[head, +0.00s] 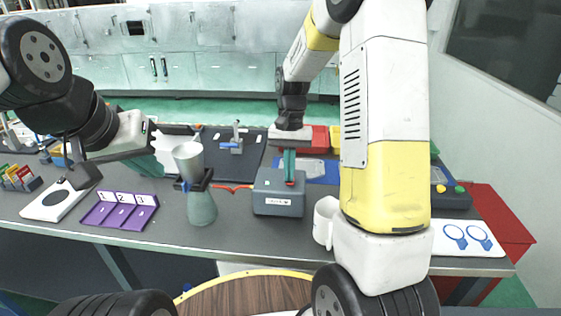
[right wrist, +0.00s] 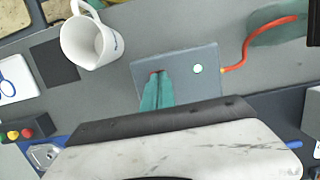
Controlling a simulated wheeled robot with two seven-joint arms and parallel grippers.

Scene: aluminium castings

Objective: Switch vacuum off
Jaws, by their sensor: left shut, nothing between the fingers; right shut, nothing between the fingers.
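The vacuum box (head: 278,205) is a grey box with a white label, standing on the dark table. In the right wrist view the box (right wrist: 205,88) has a pale green round spot (right wrist: 197,69) on top and a bit of red (right wrist: 154,72) at my fingertips. A red hose (head: 233,188) joins it to a green flask (head: 203,210) carrying a pale funnel (head: 188,158). My right gripper (head: 290,180) is shut and empty, its teal fingertips at the red switch area, partly hiding it; contact is unclear. My left gripper (head: 168,170) is shut and empty, left of the funnel.
A white mug (head: 325,221) stands right of the box, close to my right arm. A purple numbered tray (head: 120,210) lies at the left. A white sheet with blue rings (head: 468,238) and a red bin (head: 497,212) are at the right. Trays fill the table's back.

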